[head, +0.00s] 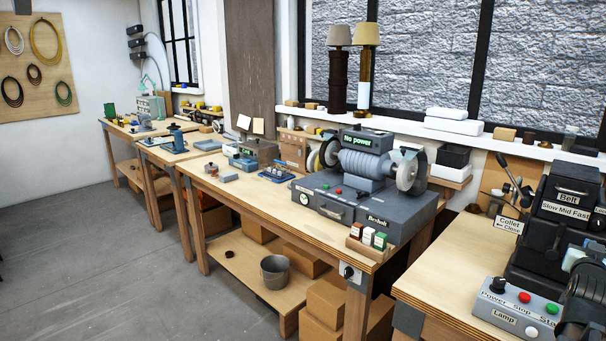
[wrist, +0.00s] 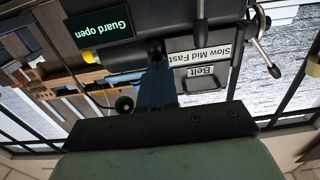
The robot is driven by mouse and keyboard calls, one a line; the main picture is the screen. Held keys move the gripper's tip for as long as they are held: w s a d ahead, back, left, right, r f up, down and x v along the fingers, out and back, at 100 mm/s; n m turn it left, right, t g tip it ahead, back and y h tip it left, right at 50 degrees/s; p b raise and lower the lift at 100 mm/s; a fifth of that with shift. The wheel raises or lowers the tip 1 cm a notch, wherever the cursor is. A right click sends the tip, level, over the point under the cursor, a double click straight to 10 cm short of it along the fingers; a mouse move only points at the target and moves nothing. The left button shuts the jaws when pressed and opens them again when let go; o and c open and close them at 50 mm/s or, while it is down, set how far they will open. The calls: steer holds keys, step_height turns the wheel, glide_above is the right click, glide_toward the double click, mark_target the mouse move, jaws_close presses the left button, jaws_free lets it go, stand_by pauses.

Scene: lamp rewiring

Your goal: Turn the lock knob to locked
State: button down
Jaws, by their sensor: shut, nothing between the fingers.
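No knob is legibly labelled as a lock in either view, so I cannot tell which one it is. In the head view, a black round knob (head: 499,284) sits on the grey control panel (head: 488,309) at the lower right. In the wrist view, my gripper (wrist: 156,55) is shut and empty, with its fingertips close to the dark machine housing (wrist: 190,25). I cannot tell whether they touch it. A lit display (wrist: 90,30) on the housing reads "Guard open", upside down. A "Slow Mid Fast" label (wrist: 211,60) is right of the fingers.
Levers with ball ends (wrist: 264,55) stick out right of my fingers. The control panel has a red button (head: 525,297) and a green one (head: 552,308). A bench grinder (head: 365,195) with a "No power" display stands on the middle bench. The floor (head: 90,260) at left is clear.

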steer(key=shift+w+d+r, duration=0.1)
steer(key=shift+w+d, duration=0.45)
steer(key=shift+d, duration=0.35)
steer(key=shift+w+d+r, duration=0.1)
steer(key=shift+w+d, duration=0.4)
steer(key=shift+d, duration=0.4)
steer(key=shift+w+d+r, duration=0.1)
steer(key=shift+w+d, duration=0.45)
steer(key=shift+d, duration=0.35)
steer(key=shift+w+a+r, duration=0.1)
steer(key=shift+w+a, duration=0.05)
steer(key=shift+f, duration=0.2)
steer(key=shift+a+f, duration=0.1)
steer(key=shift+f, duration=0.15)
steer(key=v, duration=0.6)
